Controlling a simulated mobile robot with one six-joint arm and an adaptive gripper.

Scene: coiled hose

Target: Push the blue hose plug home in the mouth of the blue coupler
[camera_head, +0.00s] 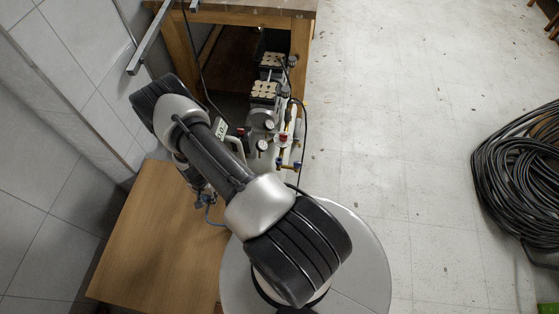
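Whether the plug touches or sits in the coupler's mouth is hidden.
The brown wooden board (150,240) lies beside the tiled wall (40,140). A cluster of gauges and pipe fittings (283,150) stands past my arm, below a wooden table (255,17). A coiled black hose (520,175) lies at right. The floor between is clear.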

